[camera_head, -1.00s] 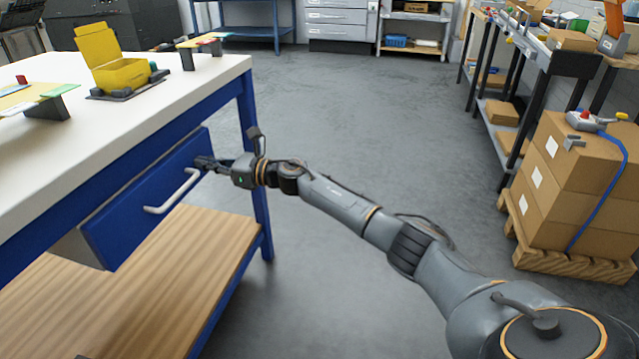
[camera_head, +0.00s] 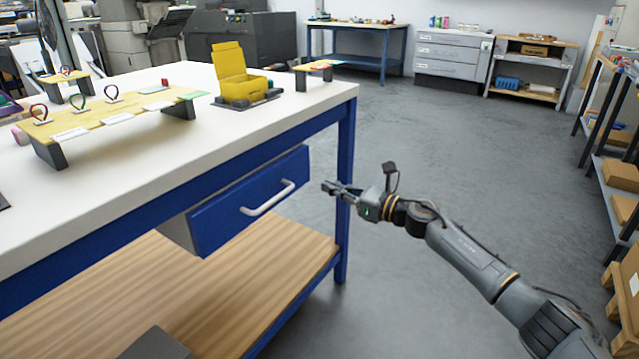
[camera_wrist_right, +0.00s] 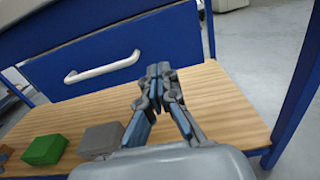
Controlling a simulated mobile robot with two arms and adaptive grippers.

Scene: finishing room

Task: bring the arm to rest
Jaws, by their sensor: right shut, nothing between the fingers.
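My right gripper (camera_head: 335,188) is shut and empty. In the head view it hangs in the air just to the right of the blue drawer (camera_head: 235,212) and its handle (camera_head: 268,198), near the table's front leg. The drawer stands partly pulled out below the white tabletop. In the right wrist view the closed fingers (camera_wrist_right: 158,72) point toward the drawer front (camera_wrist_right: 100,62), with the white handle (camera_wrist_right: 100,67) to their left and apart from them. My right arm stretches in from the lower right. My left gripper is not in view.
The white table (camera_head: 200,140) carries a yellow box (camera_head: 240,90) and a yellow board (camera_head: 100,118) with loops. A wooden lower shelf (camera_head: 270,260) lies under the drawer. In the wrist view a green block (camera_wrist_right: 45,150) and a grey block (camera_wrist_right: 101,139) lie on it. Open floor lies behind my arm.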

